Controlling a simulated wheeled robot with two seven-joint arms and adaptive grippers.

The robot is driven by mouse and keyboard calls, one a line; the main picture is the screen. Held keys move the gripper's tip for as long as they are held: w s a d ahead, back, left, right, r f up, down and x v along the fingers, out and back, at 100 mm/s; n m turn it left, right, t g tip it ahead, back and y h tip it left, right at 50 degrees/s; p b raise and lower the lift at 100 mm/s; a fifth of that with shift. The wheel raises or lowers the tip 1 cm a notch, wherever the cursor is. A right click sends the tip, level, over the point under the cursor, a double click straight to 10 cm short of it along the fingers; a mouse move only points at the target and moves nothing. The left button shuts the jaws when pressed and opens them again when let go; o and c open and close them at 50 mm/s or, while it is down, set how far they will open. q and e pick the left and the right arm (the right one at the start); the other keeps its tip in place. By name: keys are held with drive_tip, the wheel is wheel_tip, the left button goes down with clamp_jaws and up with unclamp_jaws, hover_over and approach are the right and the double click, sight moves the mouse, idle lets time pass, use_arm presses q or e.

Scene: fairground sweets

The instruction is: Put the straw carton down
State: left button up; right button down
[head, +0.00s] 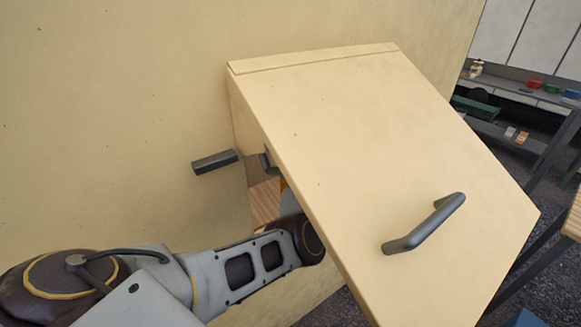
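I cannot make out the straw carton in the head view. My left arm comes in from the lower left and reaches behind a cream hinged flap (370,150). The flap hides my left gripper and whatever it may hold. A small orange sliver (283,184) shows at the flap's left edge, too little to identify. Beside it a strip of wooden surface (263,203) shows through the opening. My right gripper is not in view.
The flap stands out from a large cream wall (110,100) and carries a dark handle (424,224). A short dark bar (215,161) sticks out left of the opening. Far right, a shelf (515,92) holds coloured bins. A wooden table edge (574,218) is at right.

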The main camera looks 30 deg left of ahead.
use_arm(q)
drive_tip(key=shift+f, duration=0.15)
drive_tip(key=o, duration=1)
drive_tip(key=shift+f, duration=0.1)
drive_tip(key=shift+o, duration=0.2)
wheel_tip(320, 180, up, 12)
drive_tip(key=d, duration=0.1)
drive_tip(key=shift+w+d, duration=0.2)
drive_tip(key=shift+w, duration=0.1)
idle(0.5)
